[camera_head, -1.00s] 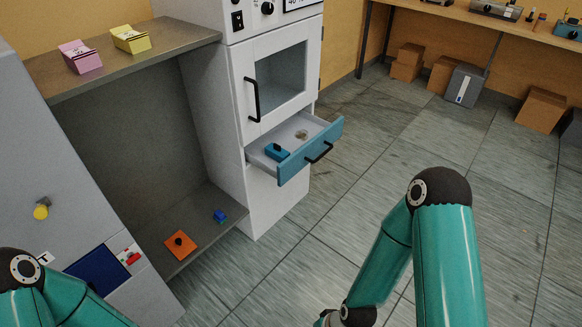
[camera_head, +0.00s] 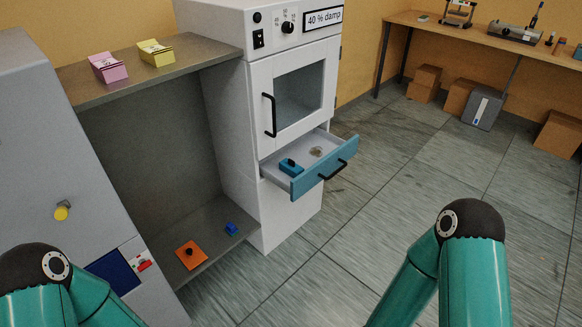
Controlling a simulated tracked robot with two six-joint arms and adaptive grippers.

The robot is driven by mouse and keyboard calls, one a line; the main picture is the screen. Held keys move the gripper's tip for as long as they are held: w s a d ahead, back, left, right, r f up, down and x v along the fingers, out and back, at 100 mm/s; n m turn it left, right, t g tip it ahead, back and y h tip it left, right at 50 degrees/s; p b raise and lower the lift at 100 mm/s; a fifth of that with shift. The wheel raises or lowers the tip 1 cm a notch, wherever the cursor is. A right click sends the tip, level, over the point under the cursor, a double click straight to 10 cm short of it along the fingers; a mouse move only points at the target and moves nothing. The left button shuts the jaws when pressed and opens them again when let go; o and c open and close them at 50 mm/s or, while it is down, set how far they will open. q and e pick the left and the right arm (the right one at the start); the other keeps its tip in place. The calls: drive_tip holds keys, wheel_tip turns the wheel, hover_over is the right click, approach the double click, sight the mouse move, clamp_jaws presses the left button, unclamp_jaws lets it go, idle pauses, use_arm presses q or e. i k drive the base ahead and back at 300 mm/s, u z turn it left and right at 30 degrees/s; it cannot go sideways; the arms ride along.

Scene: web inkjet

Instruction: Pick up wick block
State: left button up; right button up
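No block carries a readable "wick" label, so I cannot tell which is the wick block. A teal-blue block with a dark knob (camera_head: 291,168) lies in the open drawer (camera_head: 325,182) of the white cabinet. An orange square piece with a black knob (camera_head: 190,255) lies on the low grey shelf (camera_head: 213,226). A small blue block (camera_head: 231,229) sits on the same shelf, right of the orange piece. My two teal arms show at the bottom left and bottom right; both grippers are out of the picture.
A pink box (camera_head: 108,68) and a yellow box (camera_head: 156,53) stand on the upper shelf (camera_head: 205,53). The white cabinet (camera_head: 255,120) has a closed windowed door above the drawer. Floor right of the cabinet is clear. Cardboard boxes (camera_head: 425,82) stand under the back bench.

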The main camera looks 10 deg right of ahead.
sight(289, 166)
drive_tip(key=i, duration=0.9)
